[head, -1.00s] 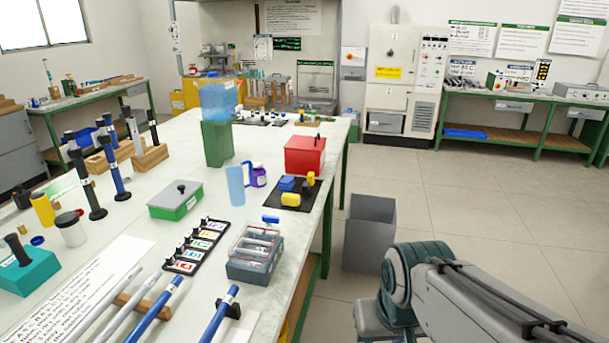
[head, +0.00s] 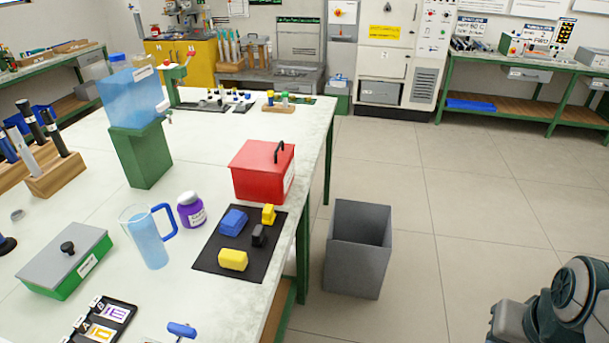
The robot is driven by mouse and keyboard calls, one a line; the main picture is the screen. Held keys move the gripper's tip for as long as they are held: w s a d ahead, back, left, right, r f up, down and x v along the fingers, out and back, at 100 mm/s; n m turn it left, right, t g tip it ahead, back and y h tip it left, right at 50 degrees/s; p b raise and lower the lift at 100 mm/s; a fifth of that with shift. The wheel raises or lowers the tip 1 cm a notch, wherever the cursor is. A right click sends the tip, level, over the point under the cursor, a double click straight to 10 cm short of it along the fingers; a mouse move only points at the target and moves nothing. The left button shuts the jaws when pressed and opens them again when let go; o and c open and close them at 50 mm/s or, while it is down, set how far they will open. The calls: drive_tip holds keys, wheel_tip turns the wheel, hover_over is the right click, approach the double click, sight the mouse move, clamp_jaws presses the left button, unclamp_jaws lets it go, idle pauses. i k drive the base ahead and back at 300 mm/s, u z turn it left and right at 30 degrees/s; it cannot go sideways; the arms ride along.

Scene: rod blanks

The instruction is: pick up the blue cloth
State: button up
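I cannot pick out a blue cloth with certainty. A small blue block-like item (head: 234,221) lies on a black mat (head: 211,257) near the right edge of the white table; its material is too small to tell. A flat blue thing (head: 470,104) also lies on the lower shelf of the back right bench, and I cannot tell if it is cloth or a tray. Part of my arm shows at the lower right, over the floor and apart from the table. My gripper is out of view.
Two yellow items and a dark one share the mat. Around it stand a red box (head: 262,172), a purple jar (head: 191,211), a blue-handled jug (head: 148,238) and a green box (head: 66,262). A grey bin (head: 358,250) stands beside the table. Floor to the right is clear.

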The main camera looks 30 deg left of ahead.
sight(231, 226)
drive_tip(key=u, duration=0.45)
drive_tip(key=i, duration=1.3)
drive_tip(key=u, duration=1.25)
drive_tip(key=i, duration=0.35)
drive_tip(key=u, duration=0.15)
